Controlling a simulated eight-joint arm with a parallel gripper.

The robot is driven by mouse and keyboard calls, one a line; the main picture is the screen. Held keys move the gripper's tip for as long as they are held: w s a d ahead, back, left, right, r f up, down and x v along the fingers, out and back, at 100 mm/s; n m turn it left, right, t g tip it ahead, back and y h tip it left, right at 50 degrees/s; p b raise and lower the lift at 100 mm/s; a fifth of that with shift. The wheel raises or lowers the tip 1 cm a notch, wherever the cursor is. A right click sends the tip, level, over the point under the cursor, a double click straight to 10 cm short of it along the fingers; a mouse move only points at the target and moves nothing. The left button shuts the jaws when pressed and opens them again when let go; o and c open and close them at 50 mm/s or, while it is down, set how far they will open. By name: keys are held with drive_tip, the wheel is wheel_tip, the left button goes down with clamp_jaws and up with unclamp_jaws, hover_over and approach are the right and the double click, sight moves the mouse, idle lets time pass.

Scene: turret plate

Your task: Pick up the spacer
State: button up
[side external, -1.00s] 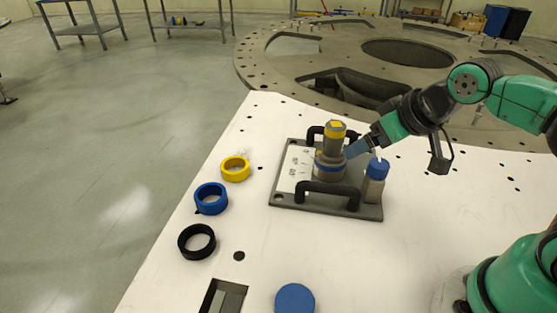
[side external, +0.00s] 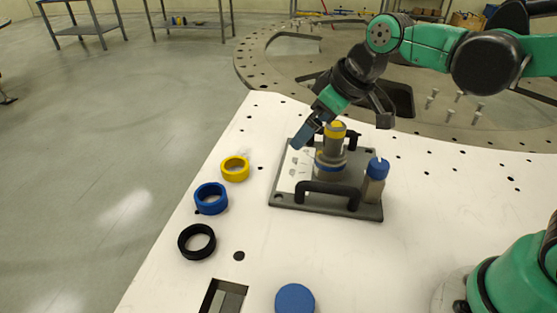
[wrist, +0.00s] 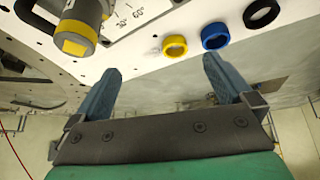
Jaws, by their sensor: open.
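Three rings that could be spacers lie on the white table to the left of the plate: a yellow ring (side external: 235,162), a blue ring (side external: 211,212) and a black ring (side external: 183,248). I cannot tell which one the task means. In the wrist view the yellow ring (wrist: 174,53), blue ring (wrist: 214,27) and black ring (wrist: 260,5) show beyond the fingertips. My gripper (side external: 298,145) is open and empty, with blue fingers, raised above the far left corner of the plate. In the wrist view my gripper (wrist: 162,68) has nothing between its fingers.
A grey base plate (side external: 338,205) with black handles carries a grey cylinder with a yellow top (side external: 335,130), beside my gripper. A blue-capped bottle (side external: 376,178) stands at its right. A blue disc (side external: 295,299) and a rectangular opening (side external: 224,298) are at the front.

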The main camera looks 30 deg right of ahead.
drive_tip(key=w+a+f+n+g+y, duration=0.1)
drive_tip(key=w+a+f+n+g, duration=0.15)
drive_tip(key=w+a+n, duration=0.35)
drive_tip(key=n+g+y, duration=0.1)
drive_tip(key=n, duration=0.1)
approach(211, 192)
drive_tip(key=shift+s+a+f, duration=0.6)
drive_tip(key=shift+s+a, duration=0.1)
drive_tip(key=shift+s, duration=0.05)
drive_tip(key=shift+w+a+f, duration=0.1)
drive_tip(key=shift+a+f, duration=0.25)
drive_tip(key=shift+f, duration=0.3)
drive_tip(key=shift+x, duration=2.45)
drive_tip(key=shift+a+r, duration=0.1)
drive_tip(key=c, duration=1.2)
